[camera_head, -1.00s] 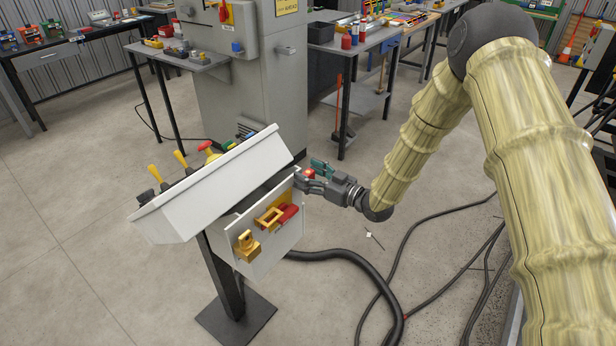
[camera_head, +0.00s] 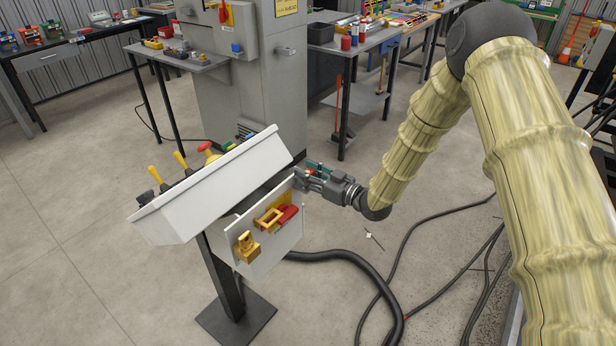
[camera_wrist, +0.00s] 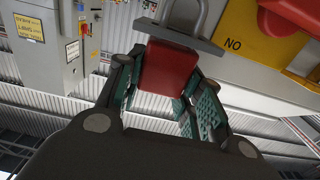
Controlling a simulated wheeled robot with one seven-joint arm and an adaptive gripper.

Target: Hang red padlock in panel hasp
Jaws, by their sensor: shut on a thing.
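The red padlock (camera_wrist: 166,68) is held between the teal finger pads of my gripper (camera_wrist: 163,85) in the wrist view. Its grey shackle (camera_wrist: 202,16) points to the top edge of the picture. A grey bar (camera_wrist: 180,36), perhaps the hasp, crosses at the base of the shackle; I cannot tell whether the shackle passes through it. In the head view my gripper (camera_head: 310,178) is at the right edge of the white panel (camera_head: 284,238) on the console, and the padlock is mostly hidden there.
A yellow and red switch (camera_head: 272,218) and a brass-coloured fitting (camera_head: 246,246) stick out from the panel face. A grey cabinet (camera_head: 262,100) stands behind the console. A black hose (camera_head: 345,254) and cables lie on the floor.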

